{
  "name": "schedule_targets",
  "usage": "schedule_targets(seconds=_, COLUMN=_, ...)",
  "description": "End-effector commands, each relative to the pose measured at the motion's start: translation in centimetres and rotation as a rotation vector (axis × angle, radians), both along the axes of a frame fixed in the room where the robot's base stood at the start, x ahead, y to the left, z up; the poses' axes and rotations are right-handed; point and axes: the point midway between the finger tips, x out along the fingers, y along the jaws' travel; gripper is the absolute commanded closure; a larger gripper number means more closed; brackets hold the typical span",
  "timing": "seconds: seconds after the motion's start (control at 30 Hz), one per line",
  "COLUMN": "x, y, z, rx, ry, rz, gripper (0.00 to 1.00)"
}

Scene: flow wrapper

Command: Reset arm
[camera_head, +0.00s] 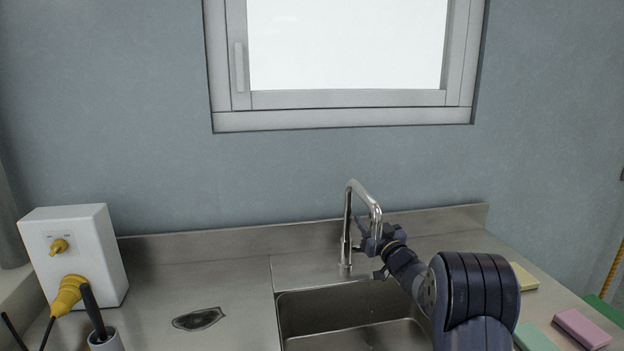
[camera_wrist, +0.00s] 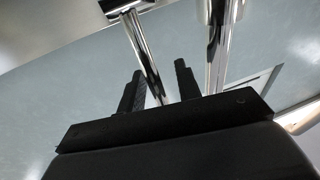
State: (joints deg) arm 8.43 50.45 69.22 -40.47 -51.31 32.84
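My gripper (camera_head: 368,248) is beside the chrome faucet (camera_head: 348,225) at the back of the sink, to the right of its upright part. In the wrist view, my gripper (camera_wrist: 158,82) has its two dark fingers standing apart. A thin chrome rod of the faucet (camera_wrist: 145,58) shows in the gap between the fingers, and a thicker chrome pipe (camera_wrist: 217,50) stands to the right. I cannot tell whether the fingers touch the metal. No held object shows. My arm reaches in from the lower right, over the right side of the sink.
The sink basin (camera_head: 350,309) lies below. A white box (camera_head: 75,245) with a yellow plug and a grey cup (camera_head: 106,341) stand at left. A dark flat piece (camera_head: 198,319) lies on the counter. Yellow (camera_head: 524,277), green (camera_head: 535,338) and pink (camera_head: 582,328) blocks are at right.

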Motion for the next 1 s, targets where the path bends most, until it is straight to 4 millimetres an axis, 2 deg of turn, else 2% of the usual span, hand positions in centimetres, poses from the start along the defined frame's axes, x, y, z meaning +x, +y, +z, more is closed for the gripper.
schedule_targets(seconds=0.63, x=-0.5, y=-0.2, z=-0.5, rx=0.003, ry=-0.023, rz=0.000, gripper=0.67)
schedule_targets(seconds=1.0, x=-6.0, y=-2.6, z=-1.6, rx=0.002, ry=-0.020, rz=-0.002, gripper=0.67)
